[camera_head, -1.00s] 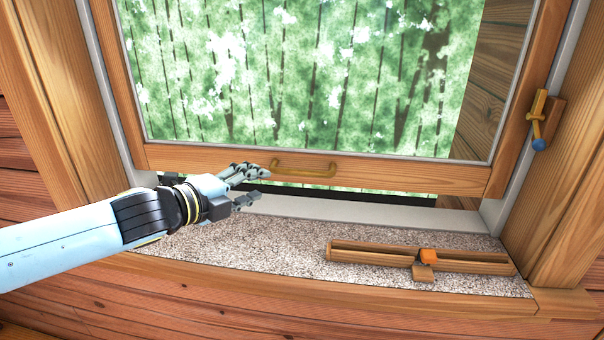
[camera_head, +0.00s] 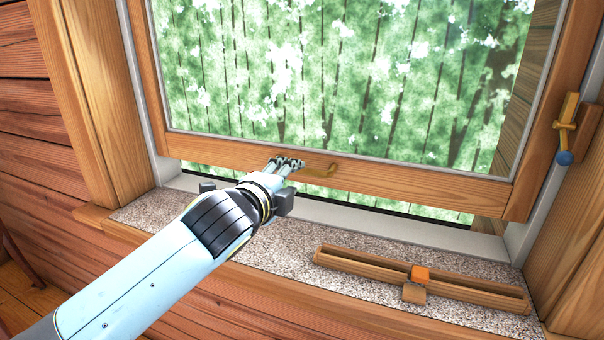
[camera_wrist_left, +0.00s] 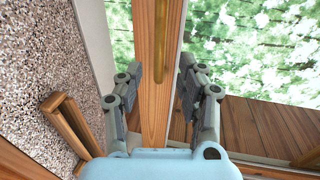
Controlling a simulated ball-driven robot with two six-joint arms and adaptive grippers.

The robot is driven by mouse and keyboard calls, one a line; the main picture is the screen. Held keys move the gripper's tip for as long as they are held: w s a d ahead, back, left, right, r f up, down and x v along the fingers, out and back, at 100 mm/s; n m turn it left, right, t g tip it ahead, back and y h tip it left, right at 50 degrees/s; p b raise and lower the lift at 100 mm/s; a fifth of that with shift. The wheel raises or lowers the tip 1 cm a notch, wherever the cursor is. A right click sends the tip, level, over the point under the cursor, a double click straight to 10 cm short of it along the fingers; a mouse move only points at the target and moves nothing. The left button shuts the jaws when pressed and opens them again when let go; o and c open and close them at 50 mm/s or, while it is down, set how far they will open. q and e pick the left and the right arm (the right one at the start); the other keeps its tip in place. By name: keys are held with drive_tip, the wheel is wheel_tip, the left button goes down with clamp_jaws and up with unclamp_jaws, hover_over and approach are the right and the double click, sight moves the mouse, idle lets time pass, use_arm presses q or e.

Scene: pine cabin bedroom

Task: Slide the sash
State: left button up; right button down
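The window sash has a wooden bottom rail (camera_head: 420,184) with a brass handle (camera_head: 322,172) on its face. A gap shows between the rail and the sill. My left gripper (camera_head: 288,163) is at the rail, close to the left end of the handle and partly hiding it. In the left wrist view the gripper (camera_wrist_left: 160,70) is open, its fingers apart on either side of the rail (camera_wrist_left: 156,105). The brass handle (camera_wrist_left: 161,22) appears beyond the fingertips. I cannot tell whether the fingers touch the rail. My right gripper is not in view.
A speckled sill (camera_head: 285,244) runs below the sash. A brass latch with a blue tip (camera_head: 564,130) is on the right frame. The sill's left end is clear.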

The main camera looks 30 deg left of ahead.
sight(301, 173)
use_arm(q)
drive_tip(key=b+x, duration=0.1)
drive_tip(key=x, duration=0.6)
drive_tip(key=shift+w+f, duration=0.1)
drive_tip(key=shift+w, duration=0.1)
clamp_jaws()
drive_tip(key=shift+f, duration=0.2)
